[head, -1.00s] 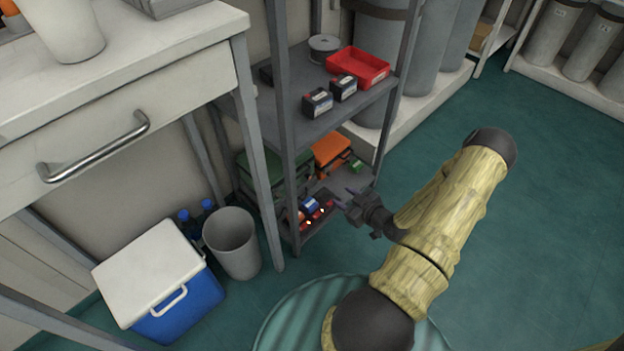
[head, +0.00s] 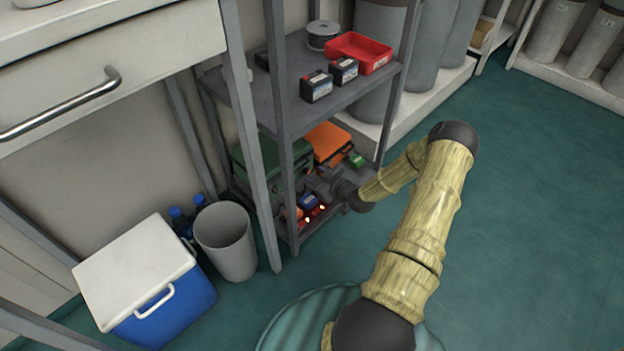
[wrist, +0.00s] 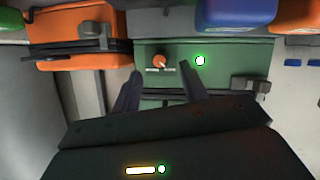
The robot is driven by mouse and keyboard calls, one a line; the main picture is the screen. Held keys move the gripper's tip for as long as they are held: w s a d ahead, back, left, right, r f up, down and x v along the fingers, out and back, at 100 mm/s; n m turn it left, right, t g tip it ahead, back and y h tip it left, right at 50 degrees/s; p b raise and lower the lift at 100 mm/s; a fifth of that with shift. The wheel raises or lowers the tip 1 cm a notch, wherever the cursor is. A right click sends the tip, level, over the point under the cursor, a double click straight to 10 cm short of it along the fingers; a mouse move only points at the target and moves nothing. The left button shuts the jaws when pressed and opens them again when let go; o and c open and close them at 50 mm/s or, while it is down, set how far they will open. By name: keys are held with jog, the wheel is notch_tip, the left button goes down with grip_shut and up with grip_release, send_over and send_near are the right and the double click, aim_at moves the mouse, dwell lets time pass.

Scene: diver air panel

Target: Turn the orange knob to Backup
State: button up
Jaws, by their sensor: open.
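The orange knob (wrist: 159,62) is small and round and sits on the face of a green case (wrist: 225,85) in the wrist view. Small labels lie below the knob on both sides, too small to read. A lit lamp (wrist: 200,61) with a green rim is to its right. My gripper (wrist: 160,72) is open, its two dark fingers pointing toward the case, one on each side of the knob in the picture. I cannot tell whether they touch it. In the head view my gripper (head: 322,184) reaches into the lower shelf, and the knob cannot be made out there.
An orange case (wrist: 78,40) stands left of the green one in the wrist view. The grey shelf rack (head: 283,150) has posts close to my arm. A red tray (head: 358,52) is on the shelf above. A bin (head: 225,242) and a blue cooler (head: 160,310) stand left on the floor.

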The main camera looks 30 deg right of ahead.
aim_at(309, 172)
jog(key=b+x, duration=0.1)
jog(key=x, duration=0.1)
jog(key=shift+w+f, duration=0.2)
jog(key=shift+f, duration=0.05)
jog(key=shift+w+a, duration=0.15)
jog(key=shift+w, duration=0.2)
jog(key=shift+c, duration=0.4)
grip_shut()
